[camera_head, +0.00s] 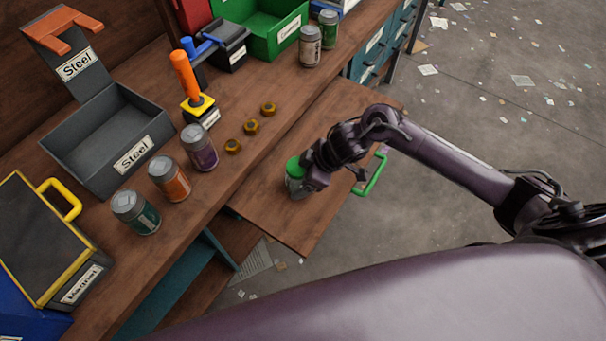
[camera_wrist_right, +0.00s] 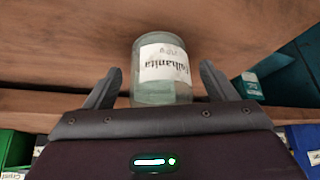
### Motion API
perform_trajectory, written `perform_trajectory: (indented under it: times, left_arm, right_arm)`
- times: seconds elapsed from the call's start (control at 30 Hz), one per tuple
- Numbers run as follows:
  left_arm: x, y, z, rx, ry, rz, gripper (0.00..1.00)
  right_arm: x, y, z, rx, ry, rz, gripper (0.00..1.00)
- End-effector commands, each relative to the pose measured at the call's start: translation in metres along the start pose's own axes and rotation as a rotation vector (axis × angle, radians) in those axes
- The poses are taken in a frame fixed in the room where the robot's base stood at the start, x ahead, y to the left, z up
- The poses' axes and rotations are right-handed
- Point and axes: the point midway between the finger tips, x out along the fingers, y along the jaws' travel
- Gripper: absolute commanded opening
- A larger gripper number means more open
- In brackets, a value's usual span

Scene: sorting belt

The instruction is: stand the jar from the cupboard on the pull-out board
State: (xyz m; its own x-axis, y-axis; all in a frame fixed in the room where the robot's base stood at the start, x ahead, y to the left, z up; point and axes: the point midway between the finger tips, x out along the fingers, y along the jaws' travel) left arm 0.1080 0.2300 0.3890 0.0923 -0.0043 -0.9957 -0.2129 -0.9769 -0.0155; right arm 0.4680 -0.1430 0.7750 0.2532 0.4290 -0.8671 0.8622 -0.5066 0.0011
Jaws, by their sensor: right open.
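The jar (camera_head: 293,170), clear with a green lid and a white label, stands on the wooden pull-out board (camera_head: 277,217) below the bench edge. My right gripper (camera_head: 303,186) is at the jar and hides part of it in the head view. In the right wrist view the jar (camera_wrist_right: 163,70) lies between the two spread fingers (camera_wrist_right: 160,84), with a visible gap on each side. The right gripper is open. My left gripper is not in view. I cannot make out the cupboard.
The board's near part is bare. Scraps litter the floor.

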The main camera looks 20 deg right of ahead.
Motion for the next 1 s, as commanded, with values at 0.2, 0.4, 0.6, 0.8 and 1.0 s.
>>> perform_trajectory:
  times: [0.2,0.4,0.6,0.8,1.0]
  left_arm:
    - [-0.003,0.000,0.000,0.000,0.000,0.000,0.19]
    - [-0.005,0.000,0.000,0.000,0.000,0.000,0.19]
    - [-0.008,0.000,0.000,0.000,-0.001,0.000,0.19]
    - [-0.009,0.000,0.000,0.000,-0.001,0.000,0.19]
    - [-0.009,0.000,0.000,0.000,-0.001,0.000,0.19]
  right_arm:
    - [-0.006,0.000,-0.003,-0.002,0.000,0.001,0.79]
    - [-0.038,0.001,-0.002,-0.004,0.000,0.003,0.79]
    - [-0.082,0.001,-0.002,-0.003,-0.001,0.002,0.79]
    - [-0.113,0.001,-0.002,-0.002,0.000,0.001,0.79]
    - [-0.123,0.000,-0.002,-0.001,-0.001,-0.001,0.79]
